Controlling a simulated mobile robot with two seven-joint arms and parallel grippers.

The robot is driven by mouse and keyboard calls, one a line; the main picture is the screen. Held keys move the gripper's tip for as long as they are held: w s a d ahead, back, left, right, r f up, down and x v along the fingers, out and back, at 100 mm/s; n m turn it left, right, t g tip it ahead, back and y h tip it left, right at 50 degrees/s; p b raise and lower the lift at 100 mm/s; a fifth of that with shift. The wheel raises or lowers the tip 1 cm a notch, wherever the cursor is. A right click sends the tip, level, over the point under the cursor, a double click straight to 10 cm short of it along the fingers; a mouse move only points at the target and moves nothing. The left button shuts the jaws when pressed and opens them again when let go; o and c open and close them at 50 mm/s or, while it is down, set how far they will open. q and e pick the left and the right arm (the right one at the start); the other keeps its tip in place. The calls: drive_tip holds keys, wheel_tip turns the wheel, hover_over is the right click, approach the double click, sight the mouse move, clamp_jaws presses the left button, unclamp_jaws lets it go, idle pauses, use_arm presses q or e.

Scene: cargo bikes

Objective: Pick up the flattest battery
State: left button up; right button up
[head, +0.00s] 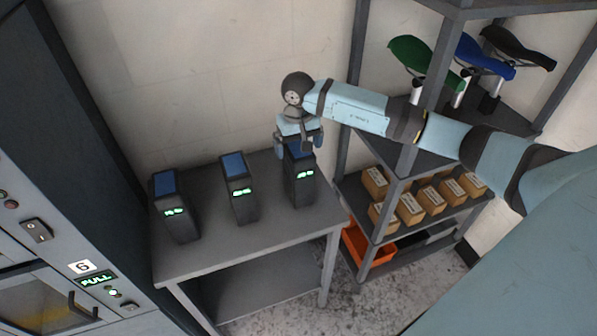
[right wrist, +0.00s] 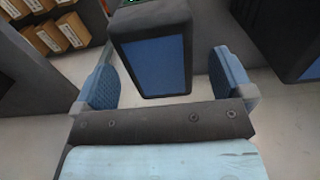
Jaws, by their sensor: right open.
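Three dark batteries with blue tops and green lit displays stand upright on a grey table (head: 262,243): the left battery (head: 178,222), the middle battery (head: 241,200) and the right battery (head: 303,187). The digits are too small to read surely. My right gripper (head: 302,146) is over the right battery's top. In the right wrist view the open right gripper (right wrist: 168,82) has one blue-padded finger on each side of that battery (right wrist: 155,62), with gaps showing. Another battery (right wrist: 285,40) shows at the right edge there. My left gripper is not in view.
A shelf rack right of the table holds several cardboard boxes (head: 410,207), an orange bin (head: 358,242) and bike saddles (head: 422,60) above. Open table surface lies between the batteries.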

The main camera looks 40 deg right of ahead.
wheel_tip(320, 180, down, 3)
drive_tip(key=shift+d+f, duration=0.1)
drive_tip(key=shift+f, duration=0.1)
drive_tip(key=shift+c, duration=0.2)
drive_tip(key=c, duration=1.8)
drive_tip(key=shift+w+r, duration=0.1)
drive_tip(key=shift+w, duration=0.05)
clamp_jaws()
drive_tip(key=shift+r, duration=0.1)
